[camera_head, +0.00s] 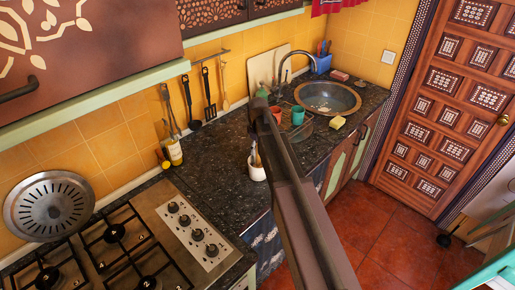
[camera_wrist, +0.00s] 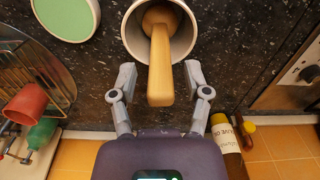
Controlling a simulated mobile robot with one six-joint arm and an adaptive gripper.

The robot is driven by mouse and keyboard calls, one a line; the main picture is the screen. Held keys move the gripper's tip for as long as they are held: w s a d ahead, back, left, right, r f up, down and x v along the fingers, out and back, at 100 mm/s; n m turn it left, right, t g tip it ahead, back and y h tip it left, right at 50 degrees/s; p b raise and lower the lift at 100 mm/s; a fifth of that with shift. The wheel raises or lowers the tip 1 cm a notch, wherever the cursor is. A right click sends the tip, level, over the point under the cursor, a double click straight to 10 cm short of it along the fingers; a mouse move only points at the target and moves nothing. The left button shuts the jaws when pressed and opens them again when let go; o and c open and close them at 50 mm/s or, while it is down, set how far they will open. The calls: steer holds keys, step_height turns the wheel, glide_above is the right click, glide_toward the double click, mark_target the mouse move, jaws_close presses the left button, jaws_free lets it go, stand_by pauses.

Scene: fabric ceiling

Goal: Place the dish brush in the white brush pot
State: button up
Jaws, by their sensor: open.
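The white brush pot (camera_wrist: 187,45) stands on the dark counter, its mouth facing my wrist camera. The dish brush (camera_wrist: 160,72) has its rounded wooden head inside the pot and its pale handle rising past the rim towards the camera. My gripper (camera_wrist: 160,77) is open, one finger on each side of the handle, with gaps on both sides. In the head view the pot (camera_head: 257,174) stands beside my arm, with the brush (camera_head: 255,156) showing above its rim. My arm hides part of that area, and I cannot make out my gripper there.
A red cup (camera_wrist: 26,104) and a dish rack (camera_wrist: 40,75) are at the left of the wrist view, near a green round thing (camera_wrist: 66,12). An oil bottle (camera_wrist: 226,148) is at lower right. The head view shows the hob (camera_head: 112,250), sink (camera_head: 328,97) and yellow sponge (camera_head: 337,122).

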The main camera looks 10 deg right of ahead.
step_height(320, 180, up, 12)
steer(key=p, duration=1.2)
steer(key=shift+r, duration=0.15)
stand_by(0.8)
steer(key=s+m, duration=0.7)
steer(key=s, duration=1.5)
steer(key=shift+s+m, duration=0.2)
steer(key=shift+m, duration=0.2)
step_height(320, 180, down, 15)
steer(key=b, duration=1.4)
steer(key=shift+r, duration=0.15)
